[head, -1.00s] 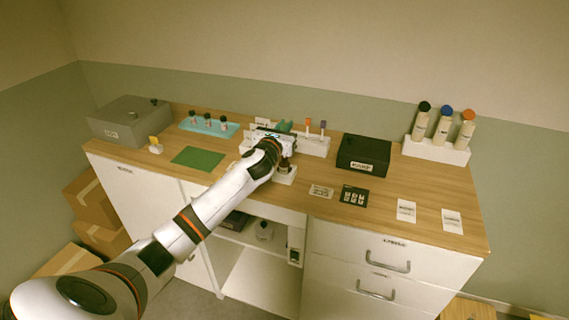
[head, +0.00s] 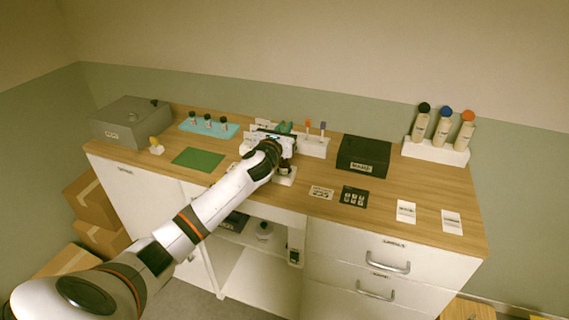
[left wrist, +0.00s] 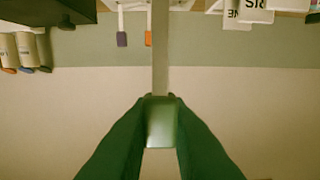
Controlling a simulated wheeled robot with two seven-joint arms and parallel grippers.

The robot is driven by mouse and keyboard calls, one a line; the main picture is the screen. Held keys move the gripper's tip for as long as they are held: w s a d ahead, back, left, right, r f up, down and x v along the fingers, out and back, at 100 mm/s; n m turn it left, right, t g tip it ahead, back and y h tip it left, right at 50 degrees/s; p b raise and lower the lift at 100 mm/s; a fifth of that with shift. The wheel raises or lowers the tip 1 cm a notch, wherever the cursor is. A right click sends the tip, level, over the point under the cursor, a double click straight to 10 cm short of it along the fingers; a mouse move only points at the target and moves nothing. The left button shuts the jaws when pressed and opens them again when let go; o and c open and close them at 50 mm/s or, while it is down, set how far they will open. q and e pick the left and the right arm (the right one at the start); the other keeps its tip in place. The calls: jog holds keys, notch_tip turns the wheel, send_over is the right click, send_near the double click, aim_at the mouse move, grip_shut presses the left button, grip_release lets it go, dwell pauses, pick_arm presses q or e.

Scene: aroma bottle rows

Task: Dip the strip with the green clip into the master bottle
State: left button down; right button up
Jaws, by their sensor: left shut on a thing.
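My left gripper (head: 283,128) is above the middle of the counter, near the strip rack. In the left wrist view its green fingers (left wrist: 161,98) are shut on a green clip (left wrist: 162,125). A pale strip (left wrist: 160,50) runs from the clip toward the counter side of that view; its far end is out of frame. A small dark bottle (head: 284,168), likely the master bottle, stands on a white base (head: 286,180) just below the gripper and is partly covered by it. I cannot tell whether the strip is inside the bottle. My right gripper is not in view.
The white rack (head: 316,147) holds strips with orange (head: 308,123) and purple (head: 323,125) clips. A black box (head: 364,154) and a rack of tall bottles (head: 436,150) stand to the right. A teal tray of vials (head: 209,127) and a green mat (head: 198,158) lie to the left.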

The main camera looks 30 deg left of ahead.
pick_arm(q)
jog(key=shift+f+b, duration=1.6)
jog(key=shift+f, duration=0.55)
jog(key=shift+r, duration=0.1)
notch_tip(320, 180, up, 8)
jog(key=p, duration=0.8)
jog(key=shift+r+p, duration=0.25)
jog(key=shift+p, duration=0.05)
